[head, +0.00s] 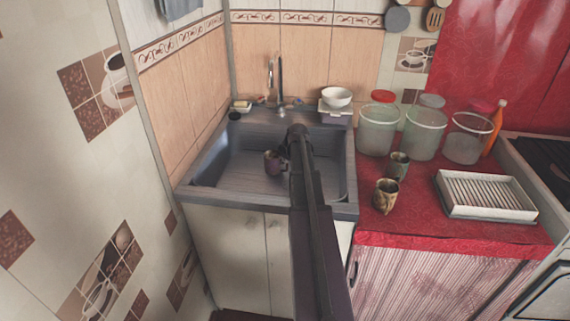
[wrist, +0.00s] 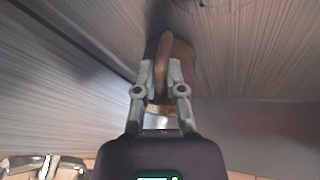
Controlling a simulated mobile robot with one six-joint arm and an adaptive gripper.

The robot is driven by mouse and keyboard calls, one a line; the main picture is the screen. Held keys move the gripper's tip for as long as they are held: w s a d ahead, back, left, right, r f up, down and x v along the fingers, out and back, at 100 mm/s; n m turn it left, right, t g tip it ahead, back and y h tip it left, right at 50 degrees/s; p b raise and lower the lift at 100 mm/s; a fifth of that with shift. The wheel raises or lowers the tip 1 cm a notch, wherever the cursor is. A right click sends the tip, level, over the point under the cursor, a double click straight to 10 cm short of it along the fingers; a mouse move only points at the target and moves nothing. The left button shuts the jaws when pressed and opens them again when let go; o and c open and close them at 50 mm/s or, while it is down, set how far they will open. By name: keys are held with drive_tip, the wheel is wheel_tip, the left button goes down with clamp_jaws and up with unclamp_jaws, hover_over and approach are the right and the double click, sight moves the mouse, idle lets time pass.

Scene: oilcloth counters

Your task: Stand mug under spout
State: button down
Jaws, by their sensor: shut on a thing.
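A dark purple-brown mug (head: 272,162) is inside the sink basin, left of my arm in the head view. In the wrist view, my gripper (wrist: 162,78) is shut on the handle of this mug (wrist: 188,68). I cannot tell whether the mug's base touches the basin floor. The tap with its spout (head: 279,82) rises at the back of the sink, behind the mug; the mug looks nearer the front than the spout. In the head view my arm hides most of the gripper.
The metal sink (head: 196,192) has raised walls around the mug. A white bowl (head: 337,96) stands at its back right corner. Two more mugs (head: 386,195) (head: 399,166), several jars (head: 424,135) and a white dish rack (head: 486,212) stand on the red counter (head: 395,240).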

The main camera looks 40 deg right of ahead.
drive_tip(key=shift+f, duration=0.15)
drive_tip(key=c, duration=0.7)
unclamp_jaws()
drive_tip(key=shift+r, duration=0.2)
drive_tip(key=p+v, duration=1.1)
drive_tip(key=v, duration=0.1)
idle(0.4)
